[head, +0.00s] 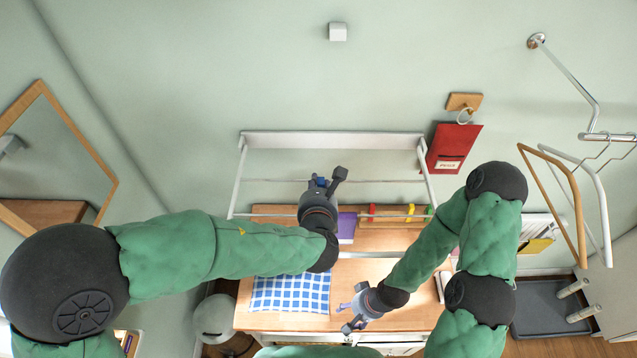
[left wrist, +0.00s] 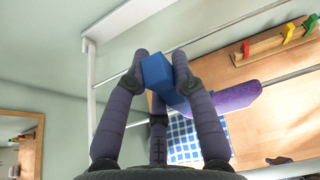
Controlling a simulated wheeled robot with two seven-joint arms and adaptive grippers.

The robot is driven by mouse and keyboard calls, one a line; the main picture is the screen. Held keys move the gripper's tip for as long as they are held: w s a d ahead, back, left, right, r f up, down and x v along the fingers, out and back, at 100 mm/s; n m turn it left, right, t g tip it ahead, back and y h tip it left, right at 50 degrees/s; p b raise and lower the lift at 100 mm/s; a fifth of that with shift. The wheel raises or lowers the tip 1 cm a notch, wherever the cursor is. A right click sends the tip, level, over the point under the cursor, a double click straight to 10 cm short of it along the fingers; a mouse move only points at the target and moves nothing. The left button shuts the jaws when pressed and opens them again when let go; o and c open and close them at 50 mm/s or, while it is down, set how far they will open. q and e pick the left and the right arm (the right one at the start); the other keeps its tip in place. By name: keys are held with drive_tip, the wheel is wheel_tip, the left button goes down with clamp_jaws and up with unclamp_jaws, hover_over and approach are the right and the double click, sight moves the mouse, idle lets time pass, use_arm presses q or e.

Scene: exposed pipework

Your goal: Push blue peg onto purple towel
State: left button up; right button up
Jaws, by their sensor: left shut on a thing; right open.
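A blue peg (left wrist: 158,72) is held between the fingers of my left gripper (left wrist: 160,78), seen in the left wrist view. In the head view my left gripper (head: 322,185) is up by the white rack, and the peg is mostly hidden there. The purple towel (head: 347,227) hangs at the rack's lower rail, partly hidden behind my left gripper. My right gripper (head: 350,314) is open and empty over the table, beside the checked cloth.
A wooden strip (left wrist: 272,45) carries red (head: 372,209), yellow (head: 411,211) and green (head: 428,212) pegs right of the towel. The white rack (head: 330,141) has thin rails. A blue-checked cloth (head: 290,293) lies on the wooden table (head: 400,318). A red pouch (head: 453,147) hangs at right.

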use_arm(q)
drive_tip(key=shift+f+b, duration=0.7)
drive_tip(key=shift+f, duration=0.65)
drive_tip(key=shift+f+b, duration=1.25)
drive_tip(key=shift+b, duration=0.1)
use_arm(e)
drive_tip(key=shift+f, duration=2.2)
